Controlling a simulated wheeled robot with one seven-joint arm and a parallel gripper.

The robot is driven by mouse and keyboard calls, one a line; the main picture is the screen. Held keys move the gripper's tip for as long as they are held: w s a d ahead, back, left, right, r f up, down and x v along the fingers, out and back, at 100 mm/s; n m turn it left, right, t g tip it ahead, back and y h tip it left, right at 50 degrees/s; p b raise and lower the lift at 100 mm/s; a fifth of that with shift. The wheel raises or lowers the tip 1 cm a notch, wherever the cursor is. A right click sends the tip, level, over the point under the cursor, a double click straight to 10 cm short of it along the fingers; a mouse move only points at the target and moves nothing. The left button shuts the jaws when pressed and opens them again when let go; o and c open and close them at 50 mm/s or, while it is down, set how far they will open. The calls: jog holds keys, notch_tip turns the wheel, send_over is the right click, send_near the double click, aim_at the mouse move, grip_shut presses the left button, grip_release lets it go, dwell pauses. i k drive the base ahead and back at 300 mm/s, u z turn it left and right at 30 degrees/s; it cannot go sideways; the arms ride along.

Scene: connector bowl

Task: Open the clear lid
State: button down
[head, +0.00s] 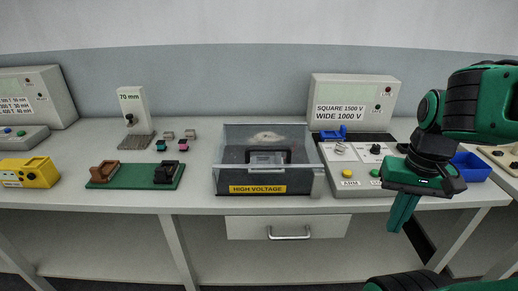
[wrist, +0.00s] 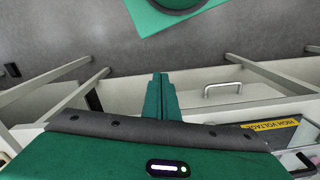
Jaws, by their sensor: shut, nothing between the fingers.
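A box with a clear lid (head: 258,133) stands on the bench in the middle of the head view, with a yellow "HIGH VOLTAGE" label (head: 258,189) on its front. The lid appears closed over a dark fixture (head: 268,157) inside. A corner of the box with its label (wrist: 272,138) shows at the right of the wrist view. My gripper (head: 403,212) is at the right, in front of the bench edge, fingers pointing down and pressed together. It is well apart from the box. In the wrist view its fingers (wrist: 160,90) are also together and empty.
A control panel (head: 358,172) stands right of the box, with a labelled unit (head: 352,103) behind. A blue bin (head: 472,166) is near my arm. A green board (head: 135,176) lies left. A drawer (head: 287,228) with a handle is below the bench top.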

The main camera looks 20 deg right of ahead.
aim_at(250, 149)
jog(key=u, duration=1.25)
jog(key=k, duration=1.25)
jog(key=z, duration=1.15)
jog(key=i, duration=1)
